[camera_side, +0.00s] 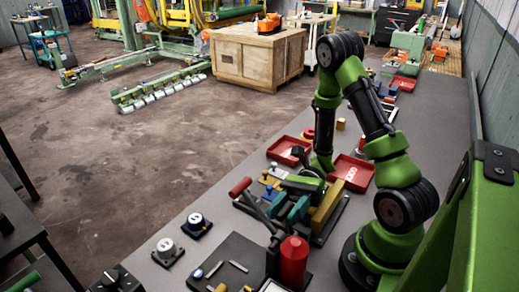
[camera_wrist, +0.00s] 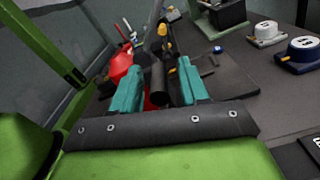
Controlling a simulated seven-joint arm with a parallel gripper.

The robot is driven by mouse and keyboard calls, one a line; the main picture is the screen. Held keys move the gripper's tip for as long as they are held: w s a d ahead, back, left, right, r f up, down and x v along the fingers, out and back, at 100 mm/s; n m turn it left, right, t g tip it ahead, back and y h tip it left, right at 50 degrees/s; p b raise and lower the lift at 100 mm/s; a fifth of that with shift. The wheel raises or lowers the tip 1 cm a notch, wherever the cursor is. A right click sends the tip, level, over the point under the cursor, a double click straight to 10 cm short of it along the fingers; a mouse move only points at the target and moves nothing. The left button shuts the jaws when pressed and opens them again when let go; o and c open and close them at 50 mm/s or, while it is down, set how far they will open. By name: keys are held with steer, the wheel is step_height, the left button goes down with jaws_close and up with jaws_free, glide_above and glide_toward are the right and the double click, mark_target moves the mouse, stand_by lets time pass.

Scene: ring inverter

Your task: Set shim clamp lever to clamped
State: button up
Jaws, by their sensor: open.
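My gripper (camera_side: 288,212) reaches down over the bench fixtures in the side view, with its teal fingers apart. In the wrist view the open gripper (camera_wrist: 160,86) has a black cylindrical piece (camera_wrist: 157,78) between or just beyond its fingertips. I cannot tell if the fingers touch it. It may be a lever grip, but its link to the shim clamp is unclear. A lever with a red grip (camera_side: 240,187) slants up to the left beside the gripper in the side view. No clamp label is legible, and my fingers hide part of the fixture.
A red cylinder (camera_side: 293,262) stands close in front of the gripper, also showing left of the fingers in the wrist view (camera_wrist: 118,68). Two round dials (camera_side: 165,247) (camera_side: 196,222) sit to the left. Red trays (camera_side: 352,172) lie behind. Bare grey bench lies around the dials.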

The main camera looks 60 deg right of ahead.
steer(key=shift+a, duration=0.15)
steer(key=shift+c, duration=0.2)
jaws_close()
steer(key=w+m, duration=0.1)
steer(key=m, duration=0.1)
steer(key=w+f+m, duration=0.2)
steer(key=m, duration=0.1)
steer(key=shift+m, duration=0.3)
